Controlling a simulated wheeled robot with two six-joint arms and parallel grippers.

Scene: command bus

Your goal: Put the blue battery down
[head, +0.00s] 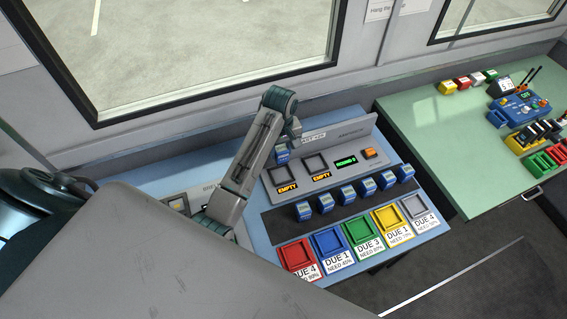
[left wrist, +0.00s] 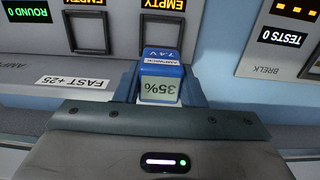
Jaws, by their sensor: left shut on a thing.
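My left gripper (head: 288,142) is shut on a blue battery (head: 282,155), holding it at the back edge of the left EMPTY slot (head: 283,175) of the charger. In the left wrist view the blue battery (left wrist: 160,75) stands between the fingers (left wrist: 159,90) and reads 35%. It partly covers the near edge of one slot (left wrist: 158,24). I cannot tell whether it touches the charger. The other EMPTY slot (head: 316,164) shows an empty frame. My right gripper is not in view.
Several blue batteries (head: 347,194) stand on a dark strip in front of the charger. Coloured trays, including a red one (head: 295,254) and a yellow one (head: 387,217), line the front edge of the blue table. A green table (head: 440,150) with other devices stands to the right.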

